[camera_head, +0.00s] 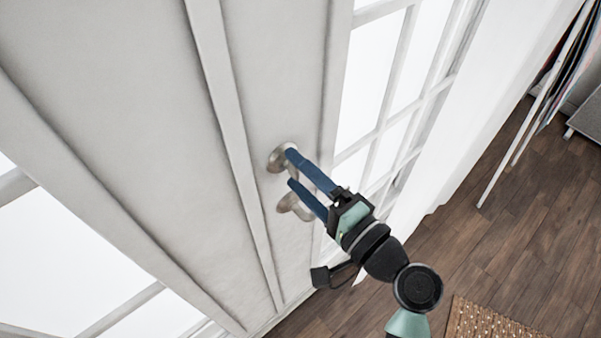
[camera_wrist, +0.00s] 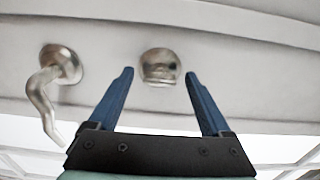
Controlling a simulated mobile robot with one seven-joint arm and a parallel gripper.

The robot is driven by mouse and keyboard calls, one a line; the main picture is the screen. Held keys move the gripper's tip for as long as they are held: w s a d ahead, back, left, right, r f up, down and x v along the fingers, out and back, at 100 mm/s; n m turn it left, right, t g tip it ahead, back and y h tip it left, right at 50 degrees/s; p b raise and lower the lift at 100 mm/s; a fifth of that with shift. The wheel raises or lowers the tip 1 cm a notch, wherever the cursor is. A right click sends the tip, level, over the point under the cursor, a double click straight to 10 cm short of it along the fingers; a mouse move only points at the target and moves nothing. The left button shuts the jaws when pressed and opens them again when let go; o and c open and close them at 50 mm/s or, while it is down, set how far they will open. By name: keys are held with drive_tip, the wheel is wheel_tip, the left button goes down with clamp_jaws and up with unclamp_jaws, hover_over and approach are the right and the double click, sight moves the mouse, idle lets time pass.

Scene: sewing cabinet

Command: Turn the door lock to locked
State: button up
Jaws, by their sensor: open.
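The door lock (camera_wrist: 159,68) is a round silver fitting with a thumb-turn, on the white door (camera_head: 150,120). It also shows in the head view (camera_head: 278,158), partly hidden by a blue finger. My gripper (camera_wrist: 158,80) is open, with one blue finger on each side of the lock in the wrist view. In the head view my gripper (camera_head: 289,167) reaches to the door at the lock. No grip on the lock shows, and I cannot tell whether a finger touches it. A curved silver door handle (camera_wrist: 45,88) is left of the lock in the wrist view.
In the head view the door handle (camera_head: 288,203) sits just below the lock, close to my lower finger. Paned glass (camera_head: 380,90) lies right of the lock. Wooden floor (camera_head: 500,220) is open at the right, with a patterned brown rug (camera_head: 480,322) at the bottom.

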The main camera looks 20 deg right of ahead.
drive_tip(key=b+v, duration=0.2)
drive_tip(key=v, duration=1.1)
